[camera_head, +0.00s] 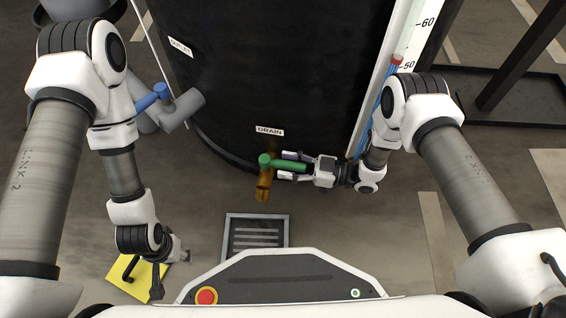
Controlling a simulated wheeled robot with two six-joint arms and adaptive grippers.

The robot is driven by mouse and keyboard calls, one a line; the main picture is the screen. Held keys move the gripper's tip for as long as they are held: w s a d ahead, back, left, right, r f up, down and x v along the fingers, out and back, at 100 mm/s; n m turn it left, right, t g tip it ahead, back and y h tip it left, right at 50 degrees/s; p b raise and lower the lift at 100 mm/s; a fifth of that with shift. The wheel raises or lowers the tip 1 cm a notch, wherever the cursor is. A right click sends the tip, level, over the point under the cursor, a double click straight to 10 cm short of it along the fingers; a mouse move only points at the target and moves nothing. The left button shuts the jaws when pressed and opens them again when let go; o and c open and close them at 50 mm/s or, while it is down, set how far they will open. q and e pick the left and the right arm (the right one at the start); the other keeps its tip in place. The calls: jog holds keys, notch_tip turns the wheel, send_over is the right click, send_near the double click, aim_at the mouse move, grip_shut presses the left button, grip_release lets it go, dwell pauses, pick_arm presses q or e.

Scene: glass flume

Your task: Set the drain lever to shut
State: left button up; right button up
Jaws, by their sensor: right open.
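The green drain lever (290,166) sits on a brass valve (264,188) low on the black tank, under the "DRAIN" label (270,131). The lever points right, roughly crosswise to the brass spout, which points towards me. My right gripper (287,166) comes from the right, with its fingers open on either side of the lever. I cannot tell whether they touch it. My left gripper (168,272) hangs low at the left, away from the valve, beside a yellow plate; its fingers are unclear.
A floor drain grate (258,236) lies below the spout. A grey pipe with a blue handle (153,97) is at the left. A level gauge with a scale (415,45) runs up the tank's right side. The yellow plate (128,272) has a black handle.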

jog(key=v, duration=1)
jog(key=shift+d, duration=0.15)
